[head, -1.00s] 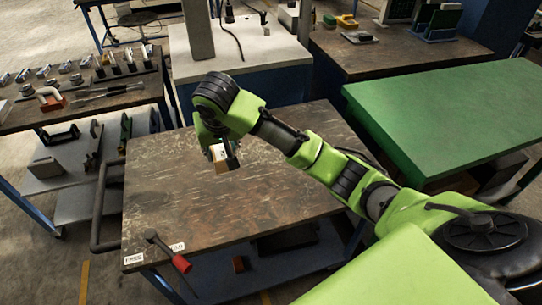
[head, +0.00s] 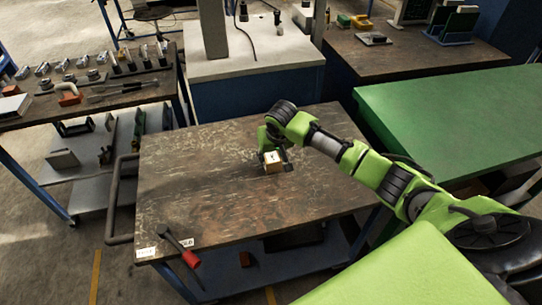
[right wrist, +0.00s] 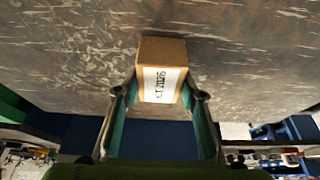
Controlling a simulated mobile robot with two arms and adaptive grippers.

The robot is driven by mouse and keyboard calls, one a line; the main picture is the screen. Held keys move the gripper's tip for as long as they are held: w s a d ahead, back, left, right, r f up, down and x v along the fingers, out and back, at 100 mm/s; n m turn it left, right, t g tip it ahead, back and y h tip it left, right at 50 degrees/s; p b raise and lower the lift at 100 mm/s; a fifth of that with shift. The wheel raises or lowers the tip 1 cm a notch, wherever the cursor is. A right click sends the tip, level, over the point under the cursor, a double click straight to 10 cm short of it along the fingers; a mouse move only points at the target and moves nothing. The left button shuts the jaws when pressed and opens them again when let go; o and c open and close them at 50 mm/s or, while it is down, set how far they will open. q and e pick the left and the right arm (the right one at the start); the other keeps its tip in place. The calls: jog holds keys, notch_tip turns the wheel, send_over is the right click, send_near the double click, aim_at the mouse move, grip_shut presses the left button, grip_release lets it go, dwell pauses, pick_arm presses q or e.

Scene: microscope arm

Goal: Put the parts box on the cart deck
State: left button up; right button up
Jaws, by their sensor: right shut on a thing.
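The parts box (head: 272,160) is a small tan carton with a white printed label. My right gripper (head: 274,163) is shut on it, over the right part of the cart deck (head: 200,200), a worn brown top. In the right wrist view the box (right wrist: 163,72) sits between the two fingers of the gripper (right wrist: 160,95), label facing the camera, with the deck surface close behind it. I cannot tell whether the box touches the deck. My left gripper is not in view.
The cart's handle (head: 113,205) is on the left. A green-topped table (head: 450,115) stands to the right, and a tool bench (head: 90,100) to the left. Most of the deck is clear.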

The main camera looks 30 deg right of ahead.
jog(key=shift+f, duration=0.6)
jog(key=o, duration=1.4)
jog(key=shift+f, duration=0.15)
jog(key=v, duration=1.2)
jog(key=shift+s+a+b, duration=0.1)
jog(key=shift+b, duration=0.25)
